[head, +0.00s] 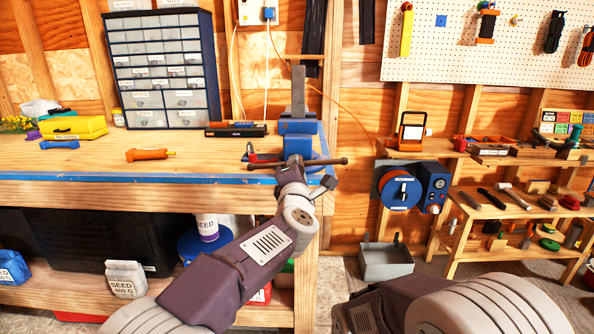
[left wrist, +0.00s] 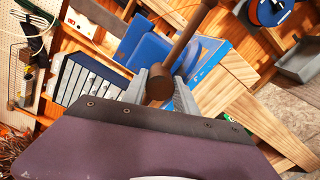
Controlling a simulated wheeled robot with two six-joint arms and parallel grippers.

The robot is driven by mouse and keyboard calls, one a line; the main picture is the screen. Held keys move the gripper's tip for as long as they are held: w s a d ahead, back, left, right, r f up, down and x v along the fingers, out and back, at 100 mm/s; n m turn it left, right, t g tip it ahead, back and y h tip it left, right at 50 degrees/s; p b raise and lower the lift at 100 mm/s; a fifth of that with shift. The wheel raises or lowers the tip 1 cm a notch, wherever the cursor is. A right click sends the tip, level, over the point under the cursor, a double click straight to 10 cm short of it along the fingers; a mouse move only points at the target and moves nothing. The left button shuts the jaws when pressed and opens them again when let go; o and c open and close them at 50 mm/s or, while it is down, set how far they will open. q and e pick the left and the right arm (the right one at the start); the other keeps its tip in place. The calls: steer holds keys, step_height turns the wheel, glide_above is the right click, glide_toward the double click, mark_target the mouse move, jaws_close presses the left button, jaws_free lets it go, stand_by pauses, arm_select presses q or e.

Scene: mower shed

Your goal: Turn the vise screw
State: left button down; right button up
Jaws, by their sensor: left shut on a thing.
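The blue vise (head: 297,128) is mounted at the right end of the workbench, with a grey upright bar above it. Its brown handle bar (head: 328,161) lies nearly level across the front of the vise. My left gripper (head: 294,164) is at the handle, in front of the vise. In the left wrist view its fingers (left wrist: 160,90) are shut around a rounded brown part of the handle (left wrist: 182,42), with the blue vise body (left wrist: 152,42) behind. The vise screw is hidden behind my gripper. My right gripper is out of view.
The workbench (head: 215,160) has a blue front edge. An orange-handled screwdriver (head: 148,154), a dark box (head: 236,129) and a drawer cabinet (head: 163,75) are left of the vise. A blue reel (head: 400,191) hangs to its right. A grey bin (head: 387,262) is on the floor.

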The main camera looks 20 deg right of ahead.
arm_select(q)
steer(key=c, duration=1.1)
jaws_free()
steer(key=shift+r, duration=0.35)
steer(key=shift+c, duration=0.2)
steer(key=shift+o, duration=0.9)
steer(key=shift+w+f, duration=0.1)
steer(key=shift+f, duration=0.1)
steer(key=b+v, duration=0.1)
steer(key=v, duration=0.8)
